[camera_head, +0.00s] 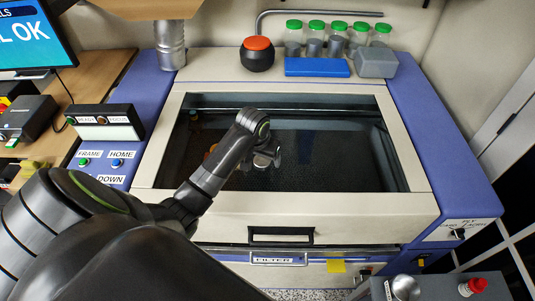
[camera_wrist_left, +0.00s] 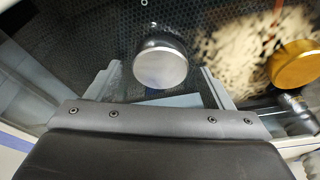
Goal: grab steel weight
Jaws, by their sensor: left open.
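The steel weight (camera_wrist_left: 162,66) is a short shiny cylinder with a bright round top. In the left wrist view it stands on the dark perforated bed, between or just beyond the tips of my left gripper (camera_wrist_left: 158,84). The jaws are open, one on each side of it; I cannot tell whether they touch it. In the head view my left gripper (camera_head: 266,158) reaches down over the machine bed, and the weight is largely hidden by it. My right gripper is not in view.
A brass-coloured weight (camera_wrist_left: 294,66) stands to the right in the wrist view, near a metallic part (camera_wrist_left: 296,106). The machine's cream frame (camera_head: 310,205) surrounds the bed. Green-lidded jars (camera_head: 337,32), a blue block (camera_head: 316,67) and a red-topped button (camera_head: 257,53) stand behind.

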